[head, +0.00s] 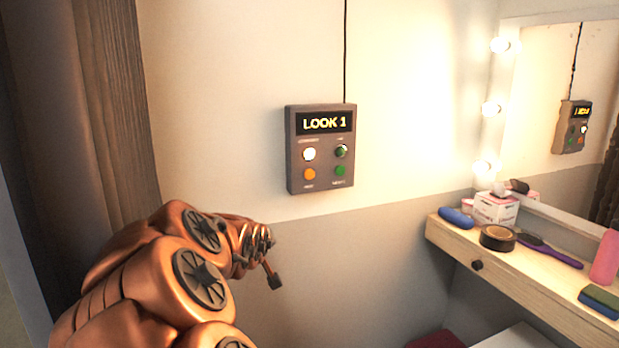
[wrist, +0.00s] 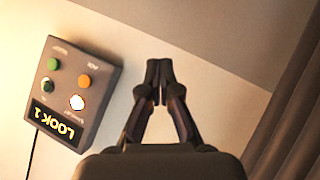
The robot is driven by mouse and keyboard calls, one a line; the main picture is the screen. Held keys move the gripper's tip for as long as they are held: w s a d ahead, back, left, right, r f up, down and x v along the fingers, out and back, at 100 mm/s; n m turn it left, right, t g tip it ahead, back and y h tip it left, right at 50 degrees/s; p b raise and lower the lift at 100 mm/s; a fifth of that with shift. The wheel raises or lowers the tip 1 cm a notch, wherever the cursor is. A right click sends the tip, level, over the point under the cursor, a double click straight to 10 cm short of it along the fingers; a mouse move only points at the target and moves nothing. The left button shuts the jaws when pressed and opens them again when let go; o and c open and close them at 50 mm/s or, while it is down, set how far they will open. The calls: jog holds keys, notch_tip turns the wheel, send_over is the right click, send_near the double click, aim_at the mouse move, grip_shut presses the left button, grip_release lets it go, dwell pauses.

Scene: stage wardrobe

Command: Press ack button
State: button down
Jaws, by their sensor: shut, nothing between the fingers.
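A grey call box (head: 320,180) hangs on the wall with a lit display (head: 325,122) reading "LOOK 1". Below the display are a bright white button (head: 309,154), a dark green one (head: 341,151), an orange button (head: 309,174) and a green button (head: 340,171). The small labels are hard to read; the one by the orange button in the wrist view (wrist: 84,81) looks like "ACK". My gripper (head: 274,281) is shut and empty, below and left of the box. In the wrist view my gripper (wrist: 159,64) points at bare wall, apart from the box.
A black cable (head: 345,50) runs up from the box. A wooden post (head: 100,100) stands at the left. A dressing shelf (head: 540,285) with a tissue box (head: 496,209), brushes and a round tin (head: 497,238) is at the right under a mirror (head: 570,90). The wall around the box is clear.

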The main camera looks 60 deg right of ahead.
aim_at(309, 174)
jog(key=s+d+r+g+h, duration=0.1)
jog(key=s+d+r+h, duration=0.1)
jog(key=d, duration=0.4)
jog(key=s+d+r+g+h, duration=0.1)
jog(key=s+d+r+h, duration=0.1)
jog(key=d+r+h, duration=0.1)
jog(key=s+d+r+m+h, duration=0.1)
jog(key=s+d+r+h, duration=0.1)
jog(key=d, duration=0.6)
notch_tip(309, 174, up, 2)
jog(key=shift+d+g+h+b, duration=0.3)
jog(key=shift+g+h, duration=0.1)
jog(key=shift+h, duration=0.4)
jog(key=shift+w+d+p, duration=0.8)
jog(key=shift+w+p, duration=0.4)
jog(key=shift+p, duration=0.35)
jog(key=shift+w+d+p, duration=0.8)
jog(key=shift+w+p, duration=0.4)
jog(key=shift+p, duration=0.3)
jog(key=shift+w+d+p, duration=0.8)
jog(key=shift+w+p, duration=0.4)
jog(key=shift+p, duration=0.35)
